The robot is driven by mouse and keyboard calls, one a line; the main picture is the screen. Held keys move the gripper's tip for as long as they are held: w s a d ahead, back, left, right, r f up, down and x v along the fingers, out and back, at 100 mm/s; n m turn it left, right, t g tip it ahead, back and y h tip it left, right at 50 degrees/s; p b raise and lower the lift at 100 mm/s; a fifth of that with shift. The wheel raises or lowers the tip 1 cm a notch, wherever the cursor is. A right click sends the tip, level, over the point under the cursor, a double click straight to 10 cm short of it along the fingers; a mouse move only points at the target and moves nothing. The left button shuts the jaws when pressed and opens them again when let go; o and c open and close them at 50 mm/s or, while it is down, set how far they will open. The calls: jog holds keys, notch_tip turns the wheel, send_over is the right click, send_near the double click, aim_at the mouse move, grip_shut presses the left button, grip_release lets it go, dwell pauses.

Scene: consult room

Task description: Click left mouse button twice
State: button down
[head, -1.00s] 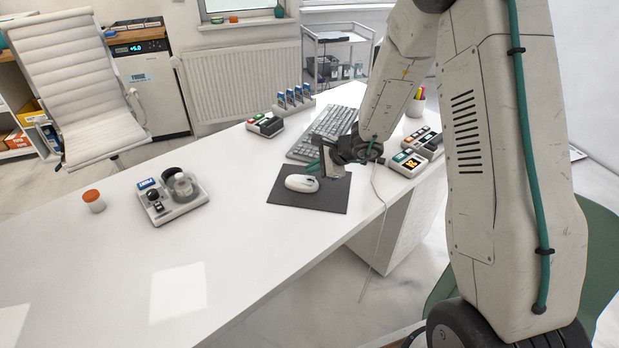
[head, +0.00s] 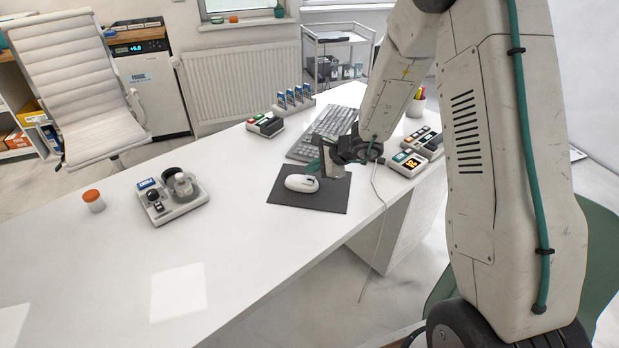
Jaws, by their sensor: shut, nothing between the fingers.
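A white computer mouse (head: 301,184) lies on a dark grey mouse pad (head: 322,201) on the white desk. My gripper (head: 322,169) is shut and empty, with its fingertips close to the right end of the mouse. I cannot tell whether the fingertips touch it. The mouse's left and right buttons are too small to tell apart here.
A grey keyboard (head: 327,135) lies behind the mouse pad, partly behind my gripper. Devices with coloured keys (head: 408,162) stand to the right. A small device (head: 172,199) and an orange-capped jar (head: 93,201) stand at left. The desk (head: 240,235) is clear in front.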

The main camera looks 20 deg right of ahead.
aim_at(313, 178)
jog(key=shift+f, duration=0.1)
jog(key=shift+f, duration=0.3)
jog(key=shift+f, duration=0.35)
dwell(0.4)
jog(key=shift+r, duration=0.75)
jog(key=shift+r, duration=2.5)
